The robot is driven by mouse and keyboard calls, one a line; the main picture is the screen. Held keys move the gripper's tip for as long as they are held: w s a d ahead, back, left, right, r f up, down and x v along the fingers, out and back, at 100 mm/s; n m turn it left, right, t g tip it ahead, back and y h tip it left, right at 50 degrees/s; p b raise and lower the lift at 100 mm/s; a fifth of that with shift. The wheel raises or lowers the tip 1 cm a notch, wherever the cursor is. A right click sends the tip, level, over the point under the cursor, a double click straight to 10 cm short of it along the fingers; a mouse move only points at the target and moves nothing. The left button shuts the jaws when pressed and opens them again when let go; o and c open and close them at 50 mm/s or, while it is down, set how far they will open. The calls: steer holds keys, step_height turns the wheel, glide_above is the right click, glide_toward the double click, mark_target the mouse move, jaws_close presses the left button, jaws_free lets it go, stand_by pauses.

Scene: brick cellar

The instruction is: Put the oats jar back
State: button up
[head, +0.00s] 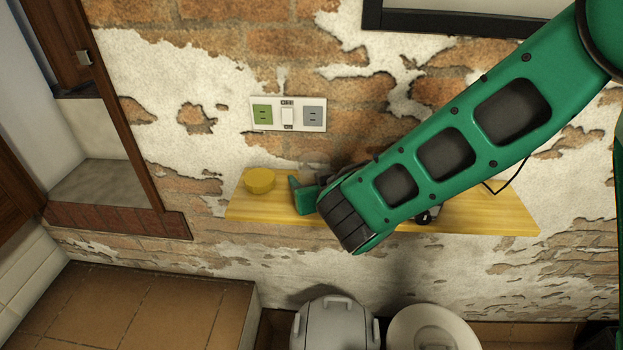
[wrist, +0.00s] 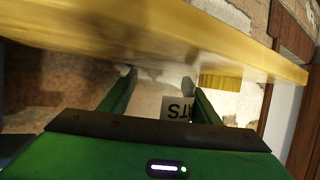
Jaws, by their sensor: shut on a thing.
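My gripper (wrist: 160,82) is shut on the oats jar. In the wrist view the jar shows as clear glass between the fingers, with a pale label (wrist: 178,108) on which "ATS" can be read, upside down. The yellow wooden shelf (wrist: 130,30) crosses the top of that view, close to the fingers. In the head view the shelf (head: 470,212) is on the brick wall, and a green finger (head: 302,196) shows over its left part. My forearm hides the jar there, and I cannot tell whether the jar touches the shelf.
A round yellow lid-like thing (head: 260,180) is at the shelf's left end; a ribbed yellow thing (wrist: 220,80) shows beyond the right finger. Wall sockets (head: 288,114) are above the shelf. A grey lidded pot (head: 335,322) and a pale lidded one (head: 432,328) stand below. The shelf's right end looks bare.

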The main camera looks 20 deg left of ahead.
steer(key=shift+f, duration=0.1)
steer(key=o, duration=1.1)
steer(key=shift+s+r, duration=0.15)
steer(key=shift+r, duration=0.05)
steer(key=v, duration=1.1)
steer(key=shift+s+d+r, duration=0.2)
steer(key=shift+s+d, duration=0.05)
steer(key=shift+d, duration=0.05)
